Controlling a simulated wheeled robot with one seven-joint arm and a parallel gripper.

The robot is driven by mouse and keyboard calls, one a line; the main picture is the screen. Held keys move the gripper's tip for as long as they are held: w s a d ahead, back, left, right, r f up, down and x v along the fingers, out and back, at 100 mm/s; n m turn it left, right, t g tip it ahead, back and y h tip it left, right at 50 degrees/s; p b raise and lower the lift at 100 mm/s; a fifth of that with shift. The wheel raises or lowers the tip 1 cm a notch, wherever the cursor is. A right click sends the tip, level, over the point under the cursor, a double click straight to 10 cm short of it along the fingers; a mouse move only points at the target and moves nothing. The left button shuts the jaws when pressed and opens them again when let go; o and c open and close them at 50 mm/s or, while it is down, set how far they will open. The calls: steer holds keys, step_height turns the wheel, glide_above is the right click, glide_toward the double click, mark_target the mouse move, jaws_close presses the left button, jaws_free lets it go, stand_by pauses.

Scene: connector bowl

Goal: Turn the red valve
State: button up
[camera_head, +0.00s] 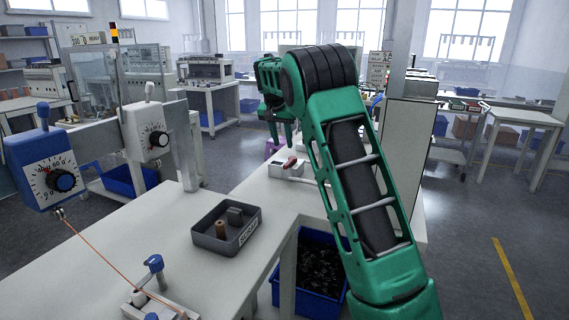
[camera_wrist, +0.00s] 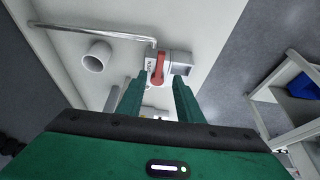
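The red valve (camera_wrist: 158,68) shows in the wrist view as a red handle on a light grey body, fixed by a metal pipe on the white bench. In the head view a red handle (camera_head: 290,162) shows on a light block on the bench, just below my gripper. My gripper (camera_wrist: 160,79) is open and empty, its two green fingers apart. The handle appears between and just beyond the fingertips, with no contact visible.
A white cylinder (camera_wrist: 97,56) stands left of the valve in the wrist view. In the head view a grey tray (camera_head: 204,237) with small parts sits on the bench. Blue bins (camera_head: 317,292) stand below the bench. Dial units (camera_head: 48,168) hang at the left.

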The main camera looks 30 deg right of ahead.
mark_target(287, 163)
steer(key=x, duration=1.1)
steer(key=shift+r, duration=0.1)
steer(key=shift+c, duration=0.4)
jaws_close()
